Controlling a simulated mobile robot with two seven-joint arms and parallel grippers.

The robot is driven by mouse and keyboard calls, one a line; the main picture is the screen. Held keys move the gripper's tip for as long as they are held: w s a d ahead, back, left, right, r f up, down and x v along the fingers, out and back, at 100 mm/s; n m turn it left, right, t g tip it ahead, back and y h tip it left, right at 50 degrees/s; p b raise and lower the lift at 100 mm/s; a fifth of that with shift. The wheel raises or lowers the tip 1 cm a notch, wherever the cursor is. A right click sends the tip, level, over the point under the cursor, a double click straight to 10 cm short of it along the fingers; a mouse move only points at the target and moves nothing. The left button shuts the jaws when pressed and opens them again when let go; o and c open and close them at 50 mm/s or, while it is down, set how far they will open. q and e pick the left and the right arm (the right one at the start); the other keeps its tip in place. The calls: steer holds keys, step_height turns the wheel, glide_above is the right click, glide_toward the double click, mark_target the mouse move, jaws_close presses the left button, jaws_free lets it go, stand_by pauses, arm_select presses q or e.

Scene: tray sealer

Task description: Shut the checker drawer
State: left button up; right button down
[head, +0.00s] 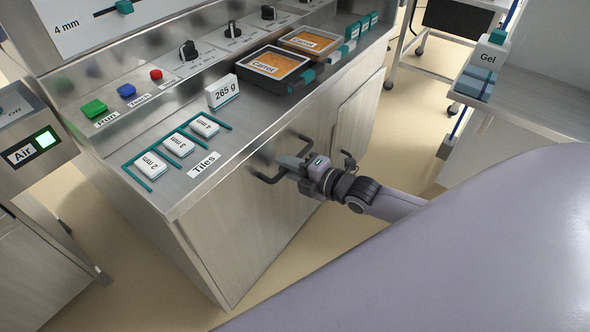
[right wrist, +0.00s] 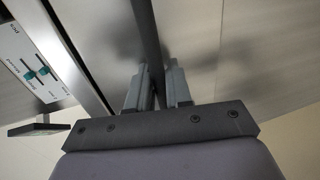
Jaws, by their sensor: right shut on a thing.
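My right gripper (head: 284,166) is in front of the metal cabinet, shut on a dark bar handle (head: 266,179) on the front panel (head: 235,225) below the counter. In the right wrist view the dark handle bar (right wrist: 147,40) runs between the two fingers (right wrist: 157,88). No label reading checker shows, so I cannot tell whether this panel is the checker drawer. No open gap shows around the panel. My left gripper is not in view.
On the counter stand a 265 g block (head: 222,92), numbered tiles in a teal rack (head: 178,146) and carrot trays (head: 273,70). A second handle (head: 349,161) is right of my gripper. A Gel bottle (head: 484,66) stands far right. Floor before the cabinet is clear.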

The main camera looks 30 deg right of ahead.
steer(key=shift+w+r, duration=0.1)
steer(key=shift+w, duration=0.05)
steer(key=c, duration=1.3)
jaws_free()
steer(key=shift+o, duration=0.4)
steer(key=shift+w+a, duration=0.1)
steer(key=p+v, duration=0.2)
steer(key=v, duration=0.5)
